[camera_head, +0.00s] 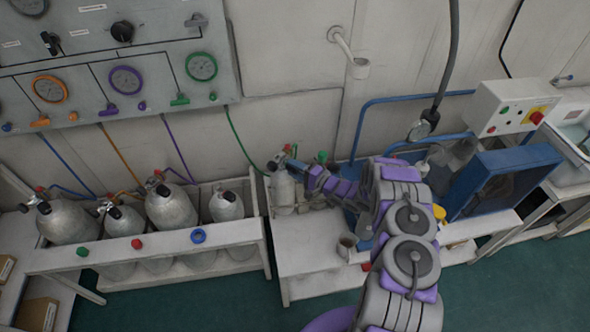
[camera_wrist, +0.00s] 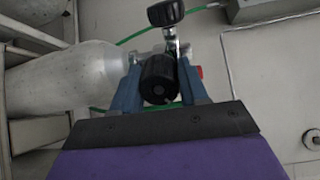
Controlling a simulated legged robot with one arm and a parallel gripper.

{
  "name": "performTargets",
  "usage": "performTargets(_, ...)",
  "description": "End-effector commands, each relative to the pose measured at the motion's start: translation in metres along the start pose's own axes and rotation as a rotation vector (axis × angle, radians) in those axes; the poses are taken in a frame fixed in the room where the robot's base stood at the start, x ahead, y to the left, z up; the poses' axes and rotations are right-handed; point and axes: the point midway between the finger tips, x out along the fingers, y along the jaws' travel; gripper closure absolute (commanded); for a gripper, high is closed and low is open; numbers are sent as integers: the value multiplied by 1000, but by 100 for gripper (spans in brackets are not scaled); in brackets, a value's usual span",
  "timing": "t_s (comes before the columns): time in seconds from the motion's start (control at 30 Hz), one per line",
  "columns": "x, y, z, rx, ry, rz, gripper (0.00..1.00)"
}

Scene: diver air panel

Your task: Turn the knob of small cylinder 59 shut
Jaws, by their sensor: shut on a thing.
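A small pale grey cylinder (camera_head: 283,190) stands at the left end of the white bench, and it also shows lying across the left of the wrist view (camera_wrist: 65,80). No number on it can be read. In the wrist view its black knob (camera_wrist: 158,78) sits between the two blue fingers of my gripper (camera_wrist: 158,92), which is shut on it. A second black knob (camera_wrist: 166,12) on a metal stem is beyond the fingers. In the head view my gripper (camera_head: 291,164) is at the cylinder's valve, and the knob is mostly hidden there.
A rack (camera_head: 160,238) with several larger cylinders stands to the left. The gauge panel (camera_head: 110,60) is on the wall above. A green hose (camera_wrist: 145,108) passes by the valve.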

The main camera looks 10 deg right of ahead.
Motion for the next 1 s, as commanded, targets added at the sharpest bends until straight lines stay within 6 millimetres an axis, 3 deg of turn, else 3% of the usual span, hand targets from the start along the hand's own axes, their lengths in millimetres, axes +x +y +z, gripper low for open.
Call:
performTargets(0.5,-1,5,-1,347,-8,-6,86)
performTargets(1.0,-1,5,-1,414,-10,-8,87)
